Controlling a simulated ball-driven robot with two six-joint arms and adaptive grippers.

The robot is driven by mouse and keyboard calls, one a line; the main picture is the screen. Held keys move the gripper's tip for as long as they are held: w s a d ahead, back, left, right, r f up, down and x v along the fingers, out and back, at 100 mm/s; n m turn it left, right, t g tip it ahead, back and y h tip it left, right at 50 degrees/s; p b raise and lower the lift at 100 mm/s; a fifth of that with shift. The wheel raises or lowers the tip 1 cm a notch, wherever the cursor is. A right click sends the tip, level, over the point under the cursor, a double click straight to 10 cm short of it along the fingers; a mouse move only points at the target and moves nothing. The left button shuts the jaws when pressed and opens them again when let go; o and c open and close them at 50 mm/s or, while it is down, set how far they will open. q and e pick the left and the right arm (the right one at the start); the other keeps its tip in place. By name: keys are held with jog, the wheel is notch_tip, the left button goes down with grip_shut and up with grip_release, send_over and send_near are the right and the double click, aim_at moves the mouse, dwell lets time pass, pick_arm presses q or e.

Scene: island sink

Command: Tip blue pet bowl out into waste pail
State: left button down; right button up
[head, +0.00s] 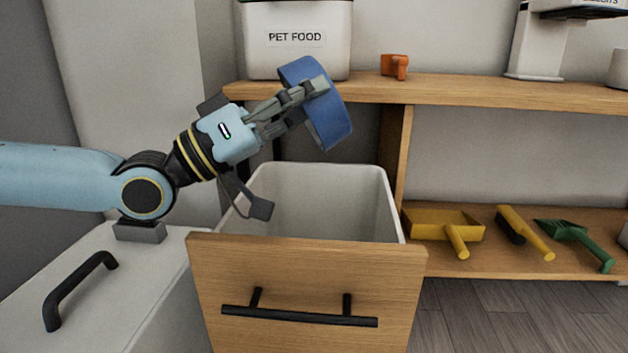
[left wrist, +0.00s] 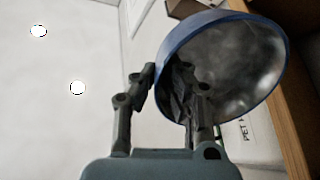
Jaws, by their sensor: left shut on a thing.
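The blue pet bowl (head: 330,122) is held up in the air, tilted steeply onto its side, above the back right part of the waste pail. My left gripper (head: 318,88) is shut on the bowl's wall. In the left wrist view the bowl (left wrist: 275,75) shows its grey inside, with one finger of the gripper (left wrist: 170,85) inside the rim and the other outside. No loose contents show in the part of the bowl I see. The white waste pail (head: 390,205) stands open in a pulled-out drawer below; its floor is hidden. My right gripper is not in view.
The wooden drawer front (head: 305,285) has a black handle. A pet food bin (head: 295,55) and an orange cup (head: 395,66) stand on the shelf behind. A yellow dustpan (head: 440,225), a yellow brush (head: 525,232) and a green scoop (head: 578,240) lie on the lower shelf.

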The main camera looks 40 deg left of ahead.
aim_at(289, 69)
pick_arm(q)
jog(key=shift+s+a+r+t+b, duration=0.3)
jog(key=shift+s+r+t+b, duration=0.1)
jog(key=shift+t, duration=0.2)
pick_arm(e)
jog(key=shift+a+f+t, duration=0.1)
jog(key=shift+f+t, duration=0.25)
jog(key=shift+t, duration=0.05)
pick_arm(q)
jog(key=shift+s+a+r+t+h, duration=0.25)
jog(key=shift+r+t+h, duration=0.1)
jog(key=shift+r, duration=0.2)
jog(key=shift+s+a+r+t+h, duration=0.15)
jog(key=shift+s+r+t+h, duration=0.15)
jog(key=shift+r, duration=0.25)
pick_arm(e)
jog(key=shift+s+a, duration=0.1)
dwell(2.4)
pick_arm(q)
jog(key=shift+w, duration=0.1)
